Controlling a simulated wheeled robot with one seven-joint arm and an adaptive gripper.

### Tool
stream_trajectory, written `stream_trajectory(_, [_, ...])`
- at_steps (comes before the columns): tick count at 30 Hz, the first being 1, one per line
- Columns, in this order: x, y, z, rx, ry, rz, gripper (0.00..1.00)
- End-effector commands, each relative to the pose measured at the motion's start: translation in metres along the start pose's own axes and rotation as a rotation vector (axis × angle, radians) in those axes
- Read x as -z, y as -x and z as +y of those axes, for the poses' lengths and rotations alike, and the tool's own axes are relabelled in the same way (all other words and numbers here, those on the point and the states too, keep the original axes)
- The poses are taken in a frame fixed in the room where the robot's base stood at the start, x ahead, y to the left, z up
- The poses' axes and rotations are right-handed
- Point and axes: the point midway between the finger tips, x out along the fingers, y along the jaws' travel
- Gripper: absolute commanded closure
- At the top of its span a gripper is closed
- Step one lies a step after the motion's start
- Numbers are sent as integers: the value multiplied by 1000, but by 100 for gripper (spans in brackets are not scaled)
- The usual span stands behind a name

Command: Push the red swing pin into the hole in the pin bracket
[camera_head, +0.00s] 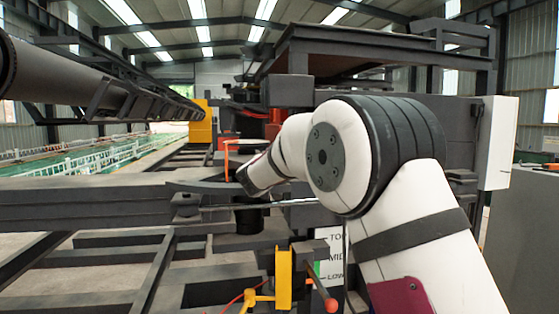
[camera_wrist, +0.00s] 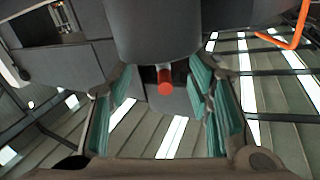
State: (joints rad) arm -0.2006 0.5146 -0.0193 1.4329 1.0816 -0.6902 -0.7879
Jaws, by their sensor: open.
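In the wrist view the red swing pin (camera_wrist: 165,84) shows as a short round red end, below a large dark grey cylinder (camera_wrist: 158,28). My gripper (camera_wrist: 168,100) is open, with one teal-padded finger on each side of the red end. A gap shows on both sides, so the pads look apart from it. A grey plate (camera_wrist: 172,103) lies behind the red end; I cannot tell if it is the pin bracket. The bracket's hole is not visible. In the head view my gripper and the pin are not clearly seen, as my arm covers that area.
An orange bent rod (camera_wrist: 295,32) is at the upper right of the wrist view, and an orange rod (camera_head: 228,157) stands left of my arm in the head view. Dark steel beams (camera_head: 90,207) run left. A yellow post (camera_head: 284,278) and labelled white plate (camera_head: 331,258) stand low in front.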

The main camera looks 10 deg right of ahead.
Motion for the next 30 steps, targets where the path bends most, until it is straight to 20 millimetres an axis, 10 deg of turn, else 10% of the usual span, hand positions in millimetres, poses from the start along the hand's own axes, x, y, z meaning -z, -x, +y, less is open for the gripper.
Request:
stream_trajectory(17, [0,-23,0,1,1,0,53])
stream_trajectory(23, [0,-23,0,1,0,0,99])
stream_trajectory(30, [1,-23,1,-2,-3,0,100])
